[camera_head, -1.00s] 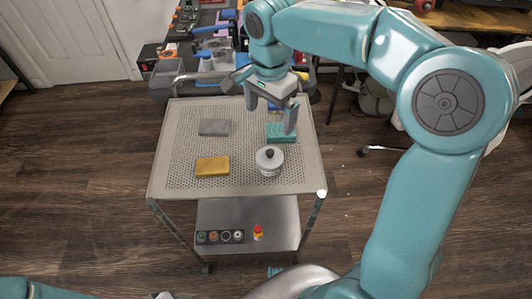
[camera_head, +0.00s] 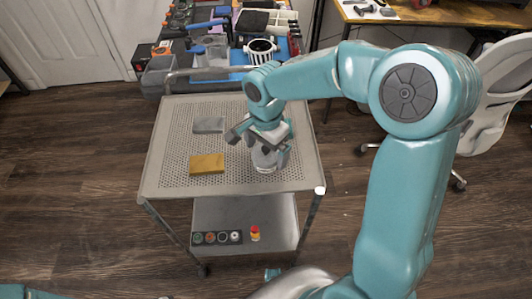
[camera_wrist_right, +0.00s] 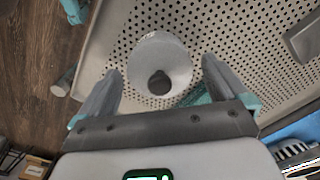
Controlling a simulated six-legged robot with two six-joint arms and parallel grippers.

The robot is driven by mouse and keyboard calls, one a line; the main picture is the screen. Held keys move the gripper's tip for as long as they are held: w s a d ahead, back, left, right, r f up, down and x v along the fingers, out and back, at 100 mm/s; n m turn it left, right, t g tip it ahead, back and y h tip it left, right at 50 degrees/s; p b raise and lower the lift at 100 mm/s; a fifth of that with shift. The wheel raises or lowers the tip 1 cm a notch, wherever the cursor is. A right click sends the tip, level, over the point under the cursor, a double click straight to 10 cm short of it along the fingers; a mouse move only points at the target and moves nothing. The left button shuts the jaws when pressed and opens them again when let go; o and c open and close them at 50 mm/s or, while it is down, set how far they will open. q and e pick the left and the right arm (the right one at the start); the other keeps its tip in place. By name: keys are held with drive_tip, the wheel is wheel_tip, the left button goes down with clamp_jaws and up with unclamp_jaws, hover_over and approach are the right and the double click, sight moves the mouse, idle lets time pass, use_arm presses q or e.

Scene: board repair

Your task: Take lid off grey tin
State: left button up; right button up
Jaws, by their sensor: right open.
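The grey tin (camera_head: 264,166) stands upright on the perforated top of the cart, near its front right. Its lid (camera_wrist_right: 160,52) is on, with a black round knob (camera_wrist_right: 159,84) on top. My right gripper (camera_head: 267,152) is directly above the tin and partly covers it in the head view. In the right wrist view the open fingers (camera_wrist_right: 162,70) are on either side of the knob, with clear space to it. How high the fingertips are above the lid is hard to tell. My left gripper is out of view.
On the cart top (camera_head: 172,150) lie a yellow block (camera_head: 207,164) and a grey block (camera_head: 209,125), left of the tin. A lower shelf (camera_head: 215,213) holds several small round items and a red-and-yellow bottle (camera_head: 255,233). A cluttered bench stands behind.

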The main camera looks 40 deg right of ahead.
drive_tip(key=c, duration=1)
drive_tip(key=shift+r, duration=0.1)
